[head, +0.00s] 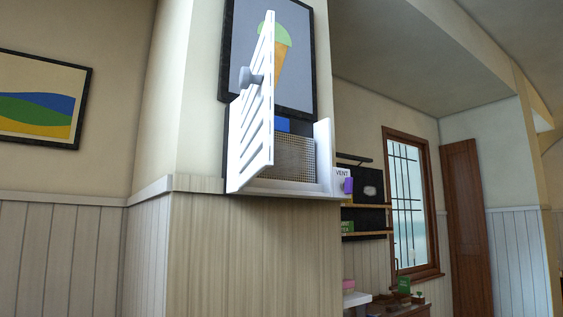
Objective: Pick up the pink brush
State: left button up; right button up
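No pink brush can be made out for certain. A small pink object (349,285) shows low in the head view, above a white ledge (355,299). It is too small to tell what it is. Neither of my grippers is in view.
A white slatted door (254,125) with a grey knob (250,77) stands open on a wall niche with mesh (292,158). A label reading VENT (342,173) and a purple piece (348,186) are to its right. Shelves (365,206) and a window (408,200) are farther back.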

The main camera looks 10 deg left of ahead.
aim_at(348, 285)
jog(key=i+l+u, duration=0.1)
jog(key=u, duration=0.3)
jog(key=l+u, duration=0.2)
jog(key=u, duration=0.25)
jog(key=i+l+u, duration=0.2)
jog(key=l, duration=0.3)
jog(key=l+u, duration=0.2)
jog(key=l, duration=0.3)
jog(key=i+l+u, duration=0.1)
jog(key=l+u, duration=0.15)
jog(key=l, duration=0.3)
jog(key=l+u, duration=0.1)
jog(key=l, duration=2.5)
jog(key=i, duration=0.05)
